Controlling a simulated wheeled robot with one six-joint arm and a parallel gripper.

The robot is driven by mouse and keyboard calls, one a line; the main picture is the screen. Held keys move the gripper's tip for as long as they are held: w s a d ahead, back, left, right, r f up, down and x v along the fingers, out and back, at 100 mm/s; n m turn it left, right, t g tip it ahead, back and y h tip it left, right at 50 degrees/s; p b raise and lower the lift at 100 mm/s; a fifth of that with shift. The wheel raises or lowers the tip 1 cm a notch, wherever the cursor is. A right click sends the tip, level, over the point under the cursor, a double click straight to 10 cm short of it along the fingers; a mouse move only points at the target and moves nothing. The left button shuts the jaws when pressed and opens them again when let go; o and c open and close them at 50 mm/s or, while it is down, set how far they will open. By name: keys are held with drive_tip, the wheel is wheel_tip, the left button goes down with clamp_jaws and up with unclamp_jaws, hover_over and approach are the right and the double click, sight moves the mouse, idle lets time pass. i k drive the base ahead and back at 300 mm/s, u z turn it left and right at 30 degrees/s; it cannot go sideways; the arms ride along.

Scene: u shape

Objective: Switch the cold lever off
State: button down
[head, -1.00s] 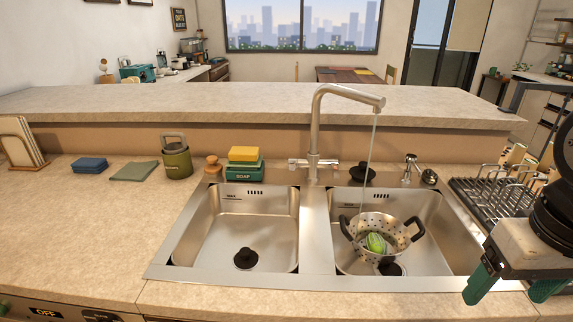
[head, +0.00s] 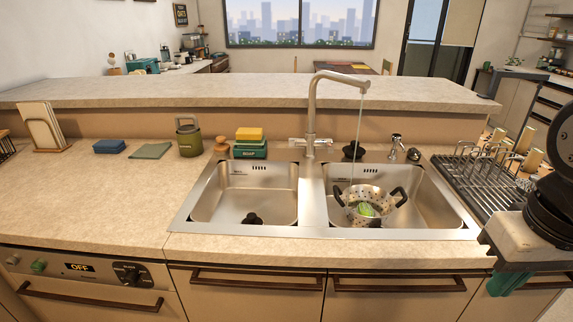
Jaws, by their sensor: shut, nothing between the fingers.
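The tall steel faucet (head: 311,115) stands behind the divider between two sink basins. Its spout points right and a thin stream of water (head: 359,130) falls from it. At the faucet's base are two short side handles, a left handle (head: 297,142) and a right handle (head: 325,142). Their hot and cold marks are too small to tell. The water falls into a metal colander (head: 344,205) holding a green vegetable (head: 366,209) in the right basin. My gripper (head: 508,283) is at the lower right, in front of the counter edge, far from the faucet. Its green fingers are shut and empty.
A wire dish rack (head: 480,178) stands right of the sink. A soap dispenser (head: 397,147) and a black stopper (head: 353,150) sit behind the right basin. A sponge on a soap box (head: 250,143) stands left of the faucet. A raised ledge (head: 200,93) runs behind.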

sight(292, 144)
drive_tip(key=z, duration=0.85)
drive_tip(key=i, duration=0.65)
drive_tip(key=u, duration=1.2)
